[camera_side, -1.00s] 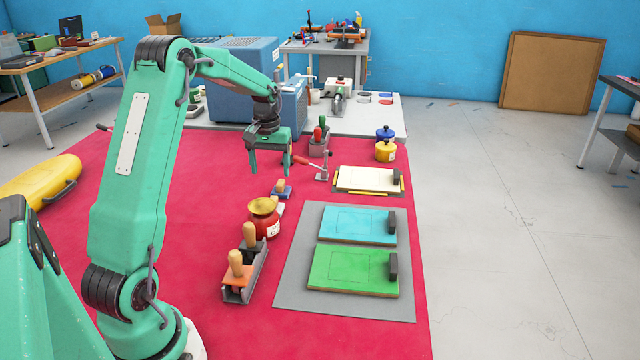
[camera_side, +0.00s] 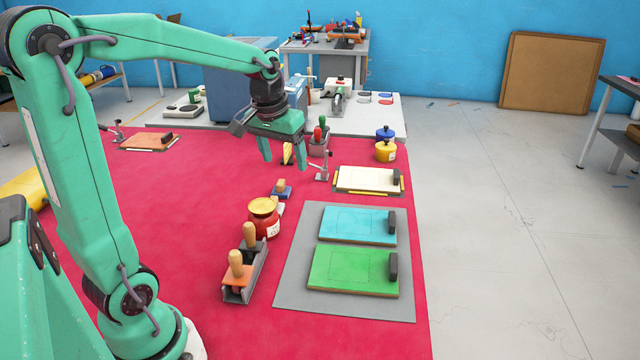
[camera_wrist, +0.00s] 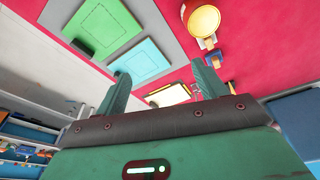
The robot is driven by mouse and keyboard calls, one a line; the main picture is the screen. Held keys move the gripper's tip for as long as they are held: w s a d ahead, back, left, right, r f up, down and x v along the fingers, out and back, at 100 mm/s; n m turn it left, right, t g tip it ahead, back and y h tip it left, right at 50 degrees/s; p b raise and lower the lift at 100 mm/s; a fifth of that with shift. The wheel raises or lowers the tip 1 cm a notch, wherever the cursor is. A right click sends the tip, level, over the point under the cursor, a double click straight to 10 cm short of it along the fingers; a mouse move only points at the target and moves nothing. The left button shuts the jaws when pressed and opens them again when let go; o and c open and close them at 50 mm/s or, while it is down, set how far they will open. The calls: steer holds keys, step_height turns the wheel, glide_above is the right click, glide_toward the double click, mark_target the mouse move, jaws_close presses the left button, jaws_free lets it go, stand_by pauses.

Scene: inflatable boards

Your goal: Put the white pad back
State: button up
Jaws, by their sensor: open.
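The white pad (camera_side: 366,179) lies flat on the red mat, with a dark block at its right end and yellow strips along its edges. My gripper (camera_side: 285,167) is open and empty, hanging above the mat to the left of the white pad. In the wrist view, the white pad (camera_wrist: 168,95) shows beyond my gripper (camera_wrist: 159,68), between the two fingers and partly hidden by the gripper body. A grey sheet (camera_side: 293,288) in front of the white pad carries a blue pad (camera_side: 358,225) and a green pad (camera_side: 352,269).
A red pot with a yellow lid (camera_side: 263,207) and a grey holder with wooden-handled tools (camera_side: 243,276) stand left of the sheet. Yellow and blue pots (camera_side: 385,150) stand behind the white pad. An orange-brown pad (camera_side: 148,141) lies at far left.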

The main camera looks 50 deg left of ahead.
steer(key=s+d+m+t, duration=0.3)
steer(key=s+d+m, duration=0.1)
steer(key=s+d, duration=0.8)
steer(key=shift+s+d+r+m+h, duration=0.15)
steer(key=shift+s+r+m+h, duration=0.2)
steer(key=shift+s, duration=0.6)
